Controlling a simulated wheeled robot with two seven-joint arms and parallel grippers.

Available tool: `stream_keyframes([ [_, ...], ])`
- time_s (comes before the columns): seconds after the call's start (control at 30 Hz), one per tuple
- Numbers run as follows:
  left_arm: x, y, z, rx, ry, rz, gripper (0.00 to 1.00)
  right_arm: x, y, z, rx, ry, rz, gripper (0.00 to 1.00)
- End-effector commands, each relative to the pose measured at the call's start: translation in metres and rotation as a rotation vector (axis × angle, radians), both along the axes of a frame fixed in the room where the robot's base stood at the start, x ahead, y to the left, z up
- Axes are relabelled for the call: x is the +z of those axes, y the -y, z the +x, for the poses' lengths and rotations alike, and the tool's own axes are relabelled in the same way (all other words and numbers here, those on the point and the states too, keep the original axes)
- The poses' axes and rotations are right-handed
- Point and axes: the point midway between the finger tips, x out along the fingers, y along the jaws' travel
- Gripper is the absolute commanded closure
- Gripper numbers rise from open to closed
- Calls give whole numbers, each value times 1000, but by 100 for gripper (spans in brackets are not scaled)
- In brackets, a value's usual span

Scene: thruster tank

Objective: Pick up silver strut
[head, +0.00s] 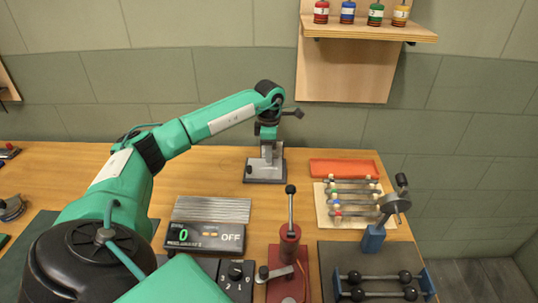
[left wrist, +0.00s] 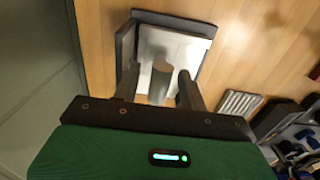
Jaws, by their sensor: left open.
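My left gripper (head: 267,143) points down over a grey fixture (head: 265,177) at the back middle of the table. In the left wrist view the jaws (left wrist: 159,86) are open, with a grey upright post (left wrist: 161,72) between or just beyond the fingers. I cannot tell whether they touch it. The post rises from a bright plate in a dark frame (left wrist: 124,45). Several thin rods, some silver-grey, lie across a pale rack (head: 322,208) at the right; which one is the silver strut is unclear. My right gripper is not in view.
An orange-red tray (head: 343,168) lies behind the rack. A grey-headed device on a blue stand (head: 373,239) is beside it. A ribbed silver plate (head: 211,209), a display box (head: 205,238) and a red lever press (head: 289,272) stand nearer. A bottle shelf (head: 375,31) hangs above.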

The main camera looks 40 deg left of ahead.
Motion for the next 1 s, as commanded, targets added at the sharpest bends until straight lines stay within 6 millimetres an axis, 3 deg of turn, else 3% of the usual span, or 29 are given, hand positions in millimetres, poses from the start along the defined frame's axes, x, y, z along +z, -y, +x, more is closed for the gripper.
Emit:
stream_keyframes([
  [0.17,-21,0,0,0,-1,-1,57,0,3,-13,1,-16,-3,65],
  [0.43,-24,0,0,0,1,0,57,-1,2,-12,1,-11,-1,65],
  [0.67,-24,0,0,0,1,-1,100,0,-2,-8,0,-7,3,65],
  [1.0,-23,0,0,0,1,-1,100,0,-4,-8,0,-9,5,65],
])
